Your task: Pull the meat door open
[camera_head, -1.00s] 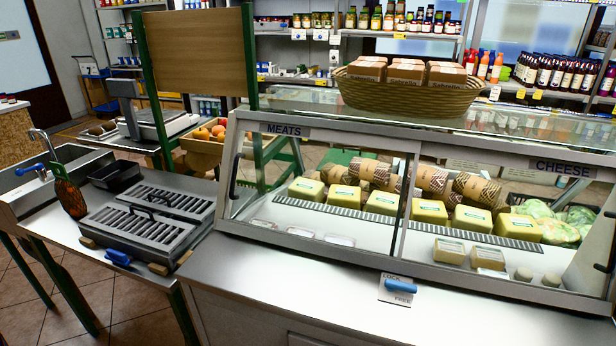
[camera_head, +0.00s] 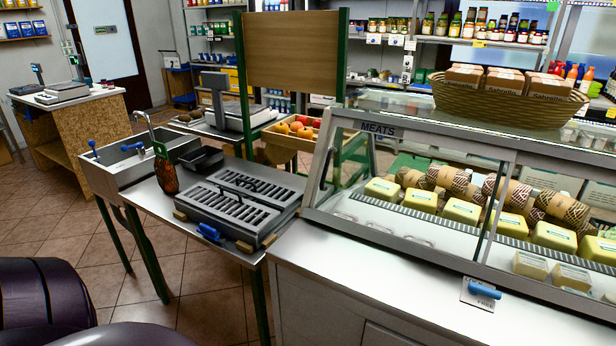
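The glass display case has a sloped front, and its left part carries the MEATS label (camera_head: 378,129). The meat door (camera_head: 350,216) is the glass panel below that label and looks closed. A dark upright handle (camera_head: 325,170) is at its left edge. Inside are yellow blocks (camera_head: 420,200) and patterned wrapped rolls (camera_head: 448,180). A blue lever (camera_head: 484,289) lies on a plate reading FREE, on the counter in front of the case. The plate's other word is partly covered. Neither gripper shows in the head view.
A steel counter (camera_head: 330,275) runs before the case. To its left are a slotted grill (camera_head: 228,208), a sink (camera_head: 135,165) and a fruit crate (camera_head: 290,140). A basket of boxes (camera_head: 505,97) stands on top of the case.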

